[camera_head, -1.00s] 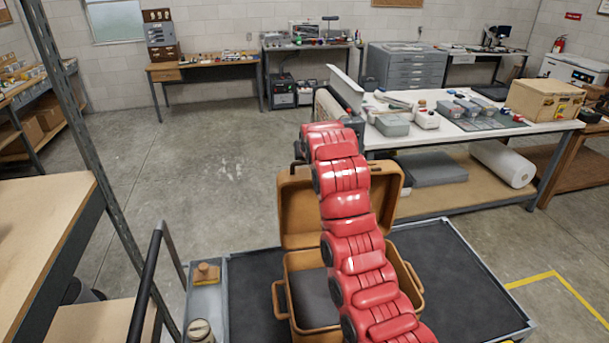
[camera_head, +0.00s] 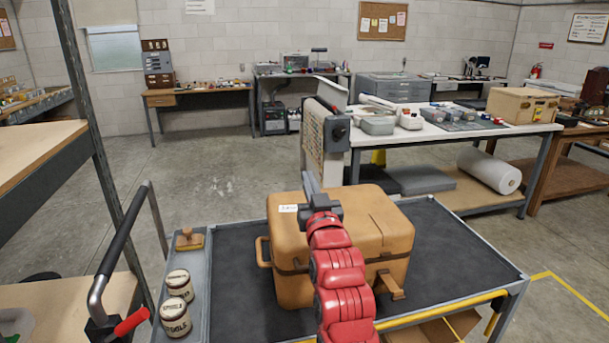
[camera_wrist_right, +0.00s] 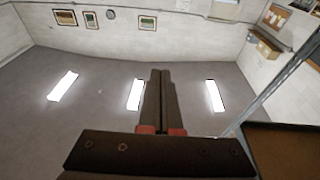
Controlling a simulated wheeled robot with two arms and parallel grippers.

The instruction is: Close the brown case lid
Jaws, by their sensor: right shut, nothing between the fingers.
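The brown case (camera_head: 290,285) stands on the dark bed of a cart. Its lid (camera_head: 370,215) is down over the body, and no gap shows between them on the parts in sight. My red right arm crosses in front of the case and hides part of its front and lid. My right gripper (camera_head: 310,184) is at the lid's far side, with its fingers shut and empty. I cannot tell if it touches the lid. The shut fingers also show in the right wrist view (camera_wrist_right: 159,95), against ceiling and walls. My left gripper is not in view.
The cart (camera_head: 470,265) has free dark surface on both sides of the case. Its left side tray holds two labelled jars (camera_head: 176,300) and a wooden-handled brush (camera_head: 189,239). A white-topped table (camera_head: 450,137) stands behind, and a shelf is at left.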

